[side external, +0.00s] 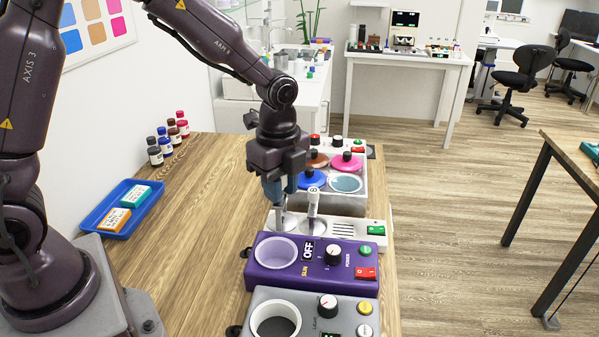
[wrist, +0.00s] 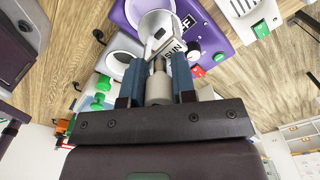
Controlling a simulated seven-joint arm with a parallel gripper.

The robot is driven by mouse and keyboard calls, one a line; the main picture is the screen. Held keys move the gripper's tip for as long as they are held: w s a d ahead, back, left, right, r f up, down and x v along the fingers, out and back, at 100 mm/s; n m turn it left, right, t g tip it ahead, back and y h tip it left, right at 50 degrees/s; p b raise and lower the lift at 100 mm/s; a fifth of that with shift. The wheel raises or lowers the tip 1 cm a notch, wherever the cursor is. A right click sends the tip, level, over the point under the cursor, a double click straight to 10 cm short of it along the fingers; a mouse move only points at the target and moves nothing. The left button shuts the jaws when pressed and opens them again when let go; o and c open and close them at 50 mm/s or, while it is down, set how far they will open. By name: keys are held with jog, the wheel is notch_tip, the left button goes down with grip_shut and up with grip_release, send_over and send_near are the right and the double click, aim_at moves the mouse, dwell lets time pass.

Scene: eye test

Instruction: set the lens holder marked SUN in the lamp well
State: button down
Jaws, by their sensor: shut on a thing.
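My gripper (side external: 282,190) is shut on the lens holder marked SUN, which shows between and beyond the blue fingers in the wrist view (wrist: 172,50); its white tag reads SUN. In the side view the fingers hide most of it. They are above the white unit (side external: 342,228), behind the purple unit (side external: 262,284). The purple unit has a pale round well (side external: 276,251), a display reading OFF, a knob and a red switch. A grey unit (side external: 262,302) in front has a dark round well. I cannot read which well is the lamp's.
A pale upright piece (side external: 313,203) with a dark mark shows just right of the fingers; I cannot tell whether they touch. Behind is a tray with coloured discs (side external: 346,183). A blue tray (side external: 95,222) with two boxes and several bottles (side external: 166,141) are at left. Wood between is clear.

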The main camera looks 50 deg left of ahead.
aim_at(275, 224)
jog(key=shift+s+f, duration=0.5)
jog(key=shift+s, duration=0.15)
jog(key=shift+s+f, duration=0.2)
jog(key=shift+f, duration=5)
jog(key=shift+f, duration=0.3)
jog(key=c, duration=0.5)
grip_release()
jog(key=shift+r, duration=0.1)
jog(key=shift+r, duration=2.9)
